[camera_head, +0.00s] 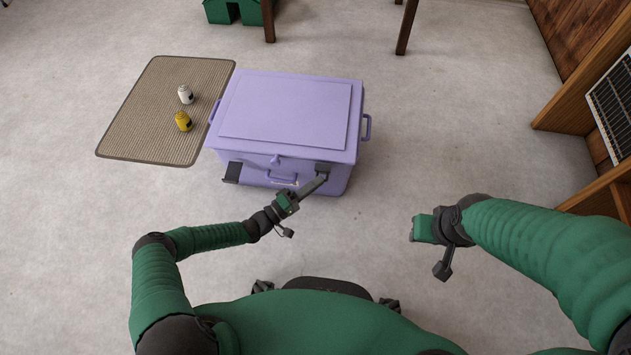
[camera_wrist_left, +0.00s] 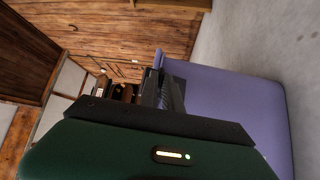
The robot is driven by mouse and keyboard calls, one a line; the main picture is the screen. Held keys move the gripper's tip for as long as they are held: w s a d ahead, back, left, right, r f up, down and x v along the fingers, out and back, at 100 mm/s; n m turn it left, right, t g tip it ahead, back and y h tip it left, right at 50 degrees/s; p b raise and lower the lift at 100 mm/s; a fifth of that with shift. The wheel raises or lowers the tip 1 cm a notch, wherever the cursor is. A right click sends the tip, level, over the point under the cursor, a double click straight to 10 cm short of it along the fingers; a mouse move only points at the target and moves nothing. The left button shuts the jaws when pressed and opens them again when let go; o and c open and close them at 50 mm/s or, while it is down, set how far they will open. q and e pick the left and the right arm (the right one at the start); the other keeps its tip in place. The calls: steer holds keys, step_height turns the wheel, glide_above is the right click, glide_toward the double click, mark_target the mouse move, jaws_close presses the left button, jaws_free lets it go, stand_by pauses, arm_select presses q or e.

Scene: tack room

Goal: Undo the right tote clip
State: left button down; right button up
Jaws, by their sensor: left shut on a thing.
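The lilac tote (camera_head: 285,108) stands on the floor with its lid down. Its right clip (camera_head: 323,168) is a dark piece on the front face near the right corner. My left gripper (camera_head: 322,178) reaches up from below and is shut on this right clip; the fingertips partly hide it. The dark left clip (camera_head: 231,173) is at the front left corner and sticks out from the face. In the left wrist view, my left gripper's dark fingers (camera_wrist_left: 165,92) lie against the lilac tote (camera_wrist_left: 225,95); the clip is hard to make out there. My right gripper (camera_head: 422,229) is away from the tote, over bare floor.
A wooden shelf unit (camera_head: 575,115) stands at the right. Table legs (camera_head: 406,27) are at the back. The floor right of the tote is clear.

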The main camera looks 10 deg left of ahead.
arm_select(q)
steer(key=f+m+b, duration=0.1)
steer(key=m+h+b, duration=0.1)
steer(key=shift+s+a+f+t+b, duration=0.15)
steer(key=shift+s+f+t+b, duration=0.15)
steer(key=shift+f+b, duration=0.1)
steer(key=shift+w+r, duration=0.1)
steer(key=c, duration=1.5)
jaws_free()
steer(key=shift+c, duration=0.2)
steer(key=shift+h, duration=0.4)
